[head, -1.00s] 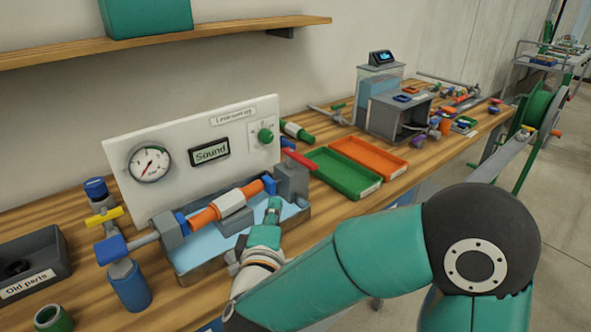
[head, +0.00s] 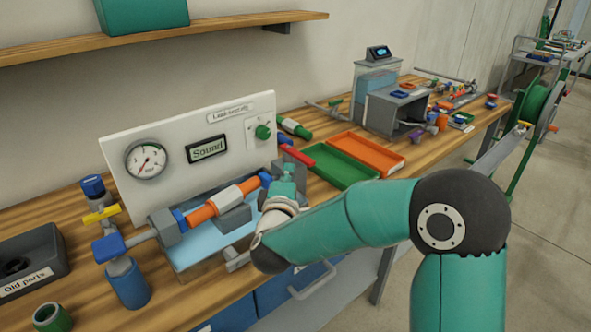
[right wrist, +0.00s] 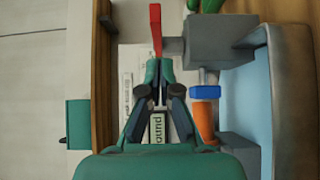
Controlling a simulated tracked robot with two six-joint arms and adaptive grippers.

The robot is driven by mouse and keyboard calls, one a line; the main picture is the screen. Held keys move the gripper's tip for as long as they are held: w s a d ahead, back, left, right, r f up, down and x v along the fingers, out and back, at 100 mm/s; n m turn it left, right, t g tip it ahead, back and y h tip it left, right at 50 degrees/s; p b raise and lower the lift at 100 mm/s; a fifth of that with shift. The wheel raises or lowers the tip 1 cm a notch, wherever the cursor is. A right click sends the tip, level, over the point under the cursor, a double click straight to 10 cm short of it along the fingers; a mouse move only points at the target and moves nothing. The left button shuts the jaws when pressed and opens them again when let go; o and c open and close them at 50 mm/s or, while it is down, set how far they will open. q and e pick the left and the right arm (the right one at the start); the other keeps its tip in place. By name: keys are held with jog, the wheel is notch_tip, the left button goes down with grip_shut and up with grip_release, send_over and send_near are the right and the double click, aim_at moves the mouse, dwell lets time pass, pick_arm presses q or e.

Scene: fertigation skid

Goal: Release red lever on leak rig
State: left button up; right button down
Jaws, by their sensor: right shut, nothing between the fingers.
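The leak rig has a white panel (head: 235,118) with a dial gauge (head: 147,160) and a display (head: 207,149) reading "Sound". The red lever (head: 297,154) sits at the rig's right end, by a grey block. It also shows in the right wrist view (right wrist: 156,28), just beyond my fingertips. An orange and white pipe (head: 215,205) is held over the blue-lined tray. My right gripper (head: 288,172) is shut and empty in front of the grey block (right wrist: 220,38). I cannot tell if its fingertips (right wrist: 158,72) touch the lever. My left gripper is out of view.
A green tray (head: 342,166) and an orange tray (head: 366,151) lie right of the rig. A yellow-handled valve (head: 100,214), a blue bottle (head: 127,283) and an "Old parts" bin (head: 32,261) stand at left. A shelf (head: 230,33) hangs above.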

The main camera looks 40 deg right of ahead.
jog(key=shift+d, duration=1.3)
jog(key=shift+w+a, duration=0.1)
jog(key=shift+a, duration=0.3)
jog(key=shift+d, duration=0.45)
